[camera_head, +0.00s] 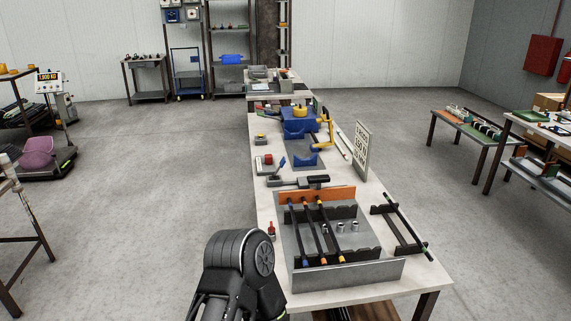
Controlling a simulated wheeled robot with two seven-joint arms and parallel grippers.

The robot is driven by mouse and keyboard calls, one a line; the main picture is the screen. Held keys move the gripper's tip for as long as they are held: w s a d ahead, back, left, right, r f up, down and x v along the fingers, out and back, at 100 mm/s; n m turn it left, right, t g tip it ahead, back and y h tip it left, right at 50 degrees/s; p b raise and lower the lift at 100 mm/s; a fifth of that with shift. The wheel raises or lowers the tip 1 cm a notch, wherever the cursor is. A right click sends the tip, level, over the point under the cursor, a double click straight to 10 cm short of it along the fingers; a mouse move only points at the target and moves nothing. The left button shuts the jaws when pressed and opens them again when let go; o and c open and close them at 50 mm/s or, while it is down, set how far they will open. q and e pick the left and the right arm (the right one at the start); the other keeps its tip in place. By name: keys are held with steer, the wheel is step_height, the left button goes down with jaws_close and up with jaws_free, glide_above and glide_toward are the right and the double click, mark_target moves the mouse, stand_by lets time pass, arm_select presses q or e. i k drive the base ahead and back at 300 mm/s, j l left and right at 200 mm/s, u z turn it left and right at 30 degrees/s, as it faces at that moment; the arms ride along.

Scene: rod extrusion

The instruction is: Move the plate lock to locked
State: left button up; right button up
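No part is clearly marked as the plate lock, and I cannot tell its setting. On the long workbench (268,222) stands a blue press-like device (299,128) with a yellow crank (328,130). Nearer lies a grey and black clamp-like piece with a black handle (315,180). A black link of my arm shows at the bottom, left of the bench. No gripper fingers are in view.
A metal tray (350,275) with an orange back wall holds several dark rods. A black rack (410,240) with a rod stands to its right. A white sign (362,150) stands at the bench's right edge.

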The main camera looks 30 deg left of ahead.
mark_target(283, 162)
steer(key=u, duration=0.7)
steer(key=i+j+u, duration=0.15)
steer(key=j, duration=0.2)
steer(key=i+j+u, duration=0.15)
steer(key=j, duration=0.2)
steer(key=i+j+u, duration=0.15)
steer(key=j, duration=0.2)
steer(key=i+j+u, duration=0.15)
steer(key=j, duration=0.2)
steer(key=i+j+u, duration=0.2)
steer(key=i+j, duration=0.2)
steer(key=i+j+u, duration=0.2)
steer(key=i, duration=0.35)
steer(key=i+z, duration=0.4)
steer(key=i+j+z, duration=0.1)
steer(key=i+z, duration=0.35)
steer(key=i+j+z, duration=0.7)
steer(key=z, duration=0.15)
steer(key=i+j+z, duration=0.2)
steer(key=z, duration=0.15)
steer(key=i+j+z, duration=0.2)
steer(key=j+z, duration=0.2)
steer(key=i+j+z, duration=0.15)
steer(key=j+z, duration=0.2)
steer(key=i+j+z, duration=0.1)
steer(key=j+z, duration=1.15)
steer(key=j, duration=0.25)
steer(key=k, duration=0.05)
